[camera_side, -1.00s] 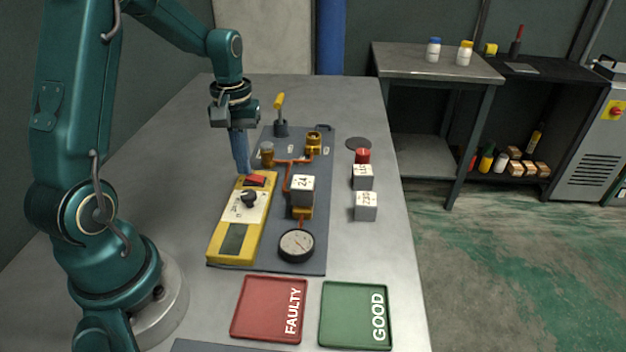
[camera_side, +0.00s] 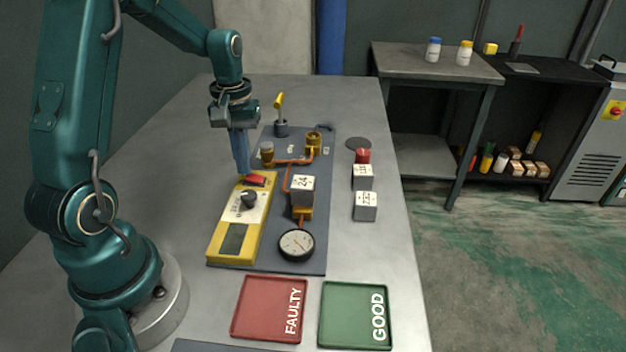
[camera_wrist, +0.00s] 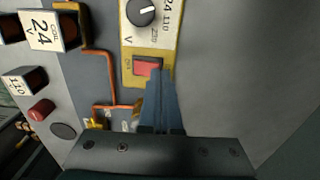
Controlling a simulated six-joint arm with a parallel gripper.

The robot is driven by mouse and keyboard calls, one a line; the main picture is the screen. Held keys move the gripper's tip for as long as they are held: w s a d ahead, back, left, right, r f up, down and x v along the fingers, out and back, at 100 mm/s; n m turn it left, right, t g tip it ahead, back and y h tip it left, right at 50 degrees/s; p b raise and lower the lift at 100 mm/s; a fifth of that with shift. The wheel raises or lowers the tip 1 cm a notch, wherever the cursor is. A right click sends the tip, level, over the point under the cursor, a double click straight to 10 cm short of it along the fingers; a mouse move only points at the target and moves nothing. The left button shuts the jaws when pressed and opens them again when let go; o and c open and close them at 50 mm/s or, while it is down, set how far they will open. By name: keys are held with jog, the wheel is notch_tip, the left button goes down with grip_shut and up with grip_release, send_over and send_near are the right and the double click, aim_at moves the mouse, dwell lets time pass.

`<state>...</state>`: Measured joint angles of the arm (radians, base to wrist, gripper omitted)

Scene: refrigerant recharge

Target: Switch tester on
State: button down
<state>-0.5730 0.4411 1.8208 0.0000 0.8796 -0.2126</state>
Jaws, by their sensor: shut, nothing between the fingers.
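The yellow tester (camera_side: 216,245) lies on the grey mat, with a dark display, a black dial (camera_side: 248,200) and a red rocker switch (camera_side: 256,179) at its far end. In the wrist view the red switch (camera_wrist: 147,67) sits just ahead of my fingertips, and the dial (camera_wrist: 141,12) is beyond it. My gripper (camera_side: 243,172) is shut and empty, pointing down with its tips at the left end of the switch. In the wrist view the closed blue fingers (camera_wrist: 160,75) overlap the switch's edge. I cannot tell whether they touch it.
A white block marked 24 (camera_side: 302,188) stands on a brass fitting right of the tester, near copper pipe and a round gauge (camera_side: 296,244). A yellow-handled lever (camera_side: 279,110) stands behind. Red FAULTY (camera_side: 262,309) and green GOOD (camera_side: 340,316) trays lie in front.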

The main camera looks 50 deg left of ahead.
jog(key=shift+f, duration=0.45)
dwell(0.4)
jog(key=shift+r, duration=3)
